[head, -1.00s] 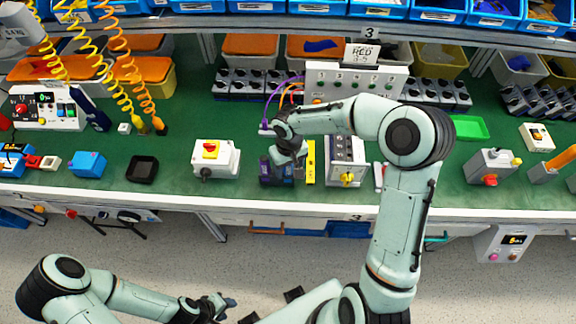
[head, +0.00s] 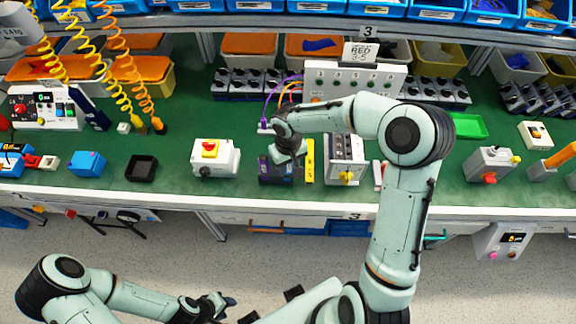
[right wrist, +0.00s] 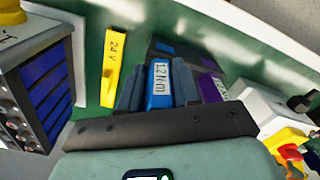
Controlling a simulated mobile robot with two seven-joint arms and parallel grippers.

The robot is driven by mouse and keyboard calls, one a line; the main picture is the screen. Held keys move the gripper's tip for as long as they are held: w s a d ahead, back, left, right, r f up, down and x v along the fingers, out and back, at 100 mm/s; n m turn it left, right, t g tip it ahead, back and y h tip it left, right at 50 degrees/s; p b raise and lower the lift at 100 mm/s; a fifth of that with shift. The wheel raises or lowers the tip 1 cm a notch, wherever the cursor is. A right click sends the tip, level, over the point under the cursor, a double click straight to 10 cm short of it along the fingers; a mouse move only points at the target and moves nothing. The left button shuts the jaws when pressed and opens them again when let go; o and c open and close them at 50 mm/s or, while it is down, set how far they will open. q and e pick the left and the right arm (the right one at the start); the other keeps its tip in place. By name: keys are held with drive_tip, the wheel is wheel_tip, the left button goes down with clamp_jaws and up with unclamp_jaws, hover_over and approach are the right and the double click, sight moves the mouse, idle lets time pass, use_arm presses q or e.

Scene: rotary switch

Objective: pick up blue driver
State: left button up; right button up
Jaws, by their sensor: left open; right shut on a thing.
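The blue driver (right wrist: 159,88), labelled 1.2 Nm, stands between the two grey fingers of my right gripper (right wrist: 158,84) in the right wrist view. The fingers are shut on it from both sides. It is at a dark holder (right wrist: 165,47); I cannot tell whether it is clear of it. A purple driver (right wrist: 210,88) stands beside the right-hand finger. In the head view my right gripper (head: 287,162) is over the holder and hides most of the blue driver. My left gripper (head: 219,306) is open and empty, in front of the bench.
A yellow 24 V piece (right wrist: 110,78) and a box with dials (head: 345,158) stand to the holder's right in the head view. A white box with a yellow-and-red switch (head: 214,158) is to its left. Some green bench top (head: 260,119) is free behind.

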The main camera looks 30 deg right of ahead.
wheel_tip(320, 180, up, 19)
drive_tip(key=shift+p, duration=0.85)
clamp_jaws()
use_arm(q)
drive_tip(key=shift+w+r, duration=1.05)
drive_tip(key=shift+r, duration=0.15)
use_arm(e)
drive_tip(key=shift+o, duration=2)
unclamp_jaws()
clamp_jaws()
use_arm(q)
drive_tip(key=shift+w+r+t+p, duration=0.4)
drive_tip(key=shift+w+r+p, duration=0.55)
drive_tip(key=shift+w+r, duration=0.45)
use_arm(e)
wheel_tip(320, 180, up, 8)
drive_tip(key=shift+f, duration=0.25)
use_arm(q)
drive_tip(key=shift+w+f, duration=0.1)
drive_tip(key=shift+f, duration=0.05)
